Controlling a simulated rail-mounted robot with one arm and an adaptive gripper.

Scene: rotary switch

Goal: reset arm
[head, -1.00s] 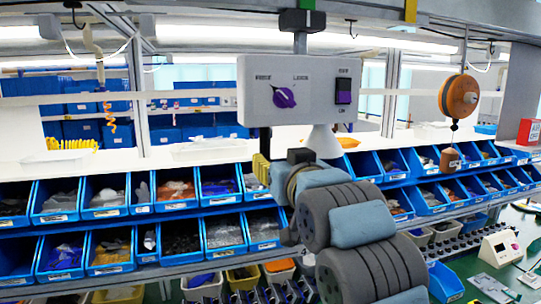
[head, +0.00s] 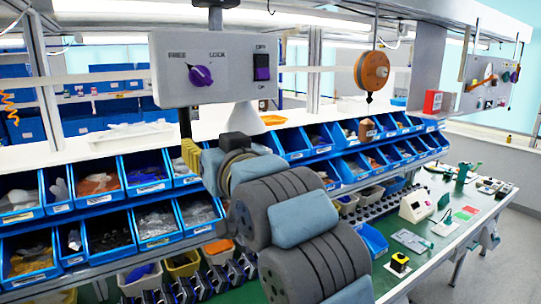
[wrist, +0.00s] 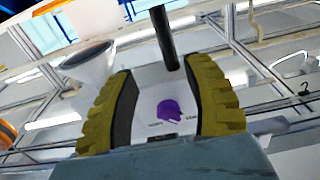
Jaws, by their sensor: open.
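A white switch box (head: 170,89) hangs from the overhead frame. My gripper (head: 187,143) is just below the box, with yellow fingers pointing up. In the wrist view my gripper (wrist: 158,66) is open, its fingers apart and nothing held between them. The knob (wrist: 169,110) shows beyond the gap, apart from the fingers.
A grey cone (head: 243,117) hangs under the box, close to my arm. Blue parts bins (head: 145,172) fill two shelf rows behind and below. An orange reel (head: 371,70) hangs at the right. A green workbench (head: 455,215) with small devices stands at the right.

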